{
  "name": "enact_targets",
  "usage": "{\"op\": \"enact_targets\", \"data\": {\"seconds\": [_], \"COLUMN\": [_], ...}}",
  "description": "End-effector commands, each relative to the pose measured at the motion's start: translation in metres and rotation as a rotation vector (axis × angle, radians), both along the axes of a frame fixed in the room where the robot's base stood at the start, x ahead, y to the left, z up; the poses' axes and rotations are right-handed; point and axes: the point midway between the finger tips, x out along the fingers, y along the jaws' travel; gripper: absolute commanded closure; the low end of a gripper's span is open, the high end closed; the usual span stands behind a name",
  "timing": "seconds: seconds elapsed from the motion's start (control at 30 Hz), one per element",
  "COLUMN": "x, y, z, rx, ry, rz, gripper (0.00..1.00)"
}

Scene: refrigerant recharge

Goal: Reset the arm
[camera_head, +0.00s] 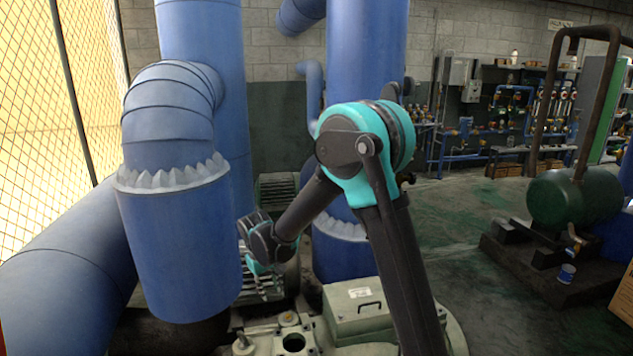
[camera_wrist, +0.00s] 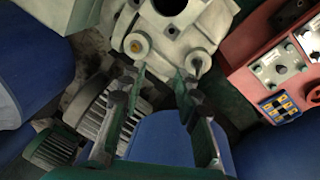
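My arm rises from the bottom of the head view, bends at a teal joint and reaches down to the left. My gripper (camera_head: 264,284) hangs low between two large blue pipes, small and partly lost against the machinery there. In the wrist view my gripper (camera_wrist: 157,78) shows two dark fingers standing apart with nothing held between them. Beyond the fingertips is a pale machine casting (camera_wrist: 180,32) with a dark round opening and two round fittings (camera_wrist: 136,45). I cannot tell whether the fingertips touch it.
Blue pipes (camera_head: 180,245) stand close on the left of my arm. A lidded box (camera_head: 358,307) lies low beside it. The wrist view shows a finned motor (camera_wrist: 98,113) and a red control panel (camera_wrist: 262,50).

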Motion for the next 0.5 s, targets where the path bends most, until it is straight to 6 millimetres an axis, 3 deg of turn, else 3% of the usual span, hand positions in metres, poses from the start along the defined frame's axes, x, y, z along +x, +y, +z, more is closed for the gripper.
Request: {"op": "enact_targets", "data": {"seconds": [0.03, 0.1, 0.27, 0.5], "x": [-0.001, -0.002, -0.013, -0.044], "y": [-0.024, -0.050, -0.110, -0.192], "z": [0.008, 0.018, 0.035, 0.051], "rx": [0.012, 0.029, 0.067, 0.121], "ry": [-0.004, -0.013, -0.034, -0.072], "rz": [-0.032, -0.069, -0.155, -0.285], "gripper": [0.68, 0.68, 0.68, 0.68]}}
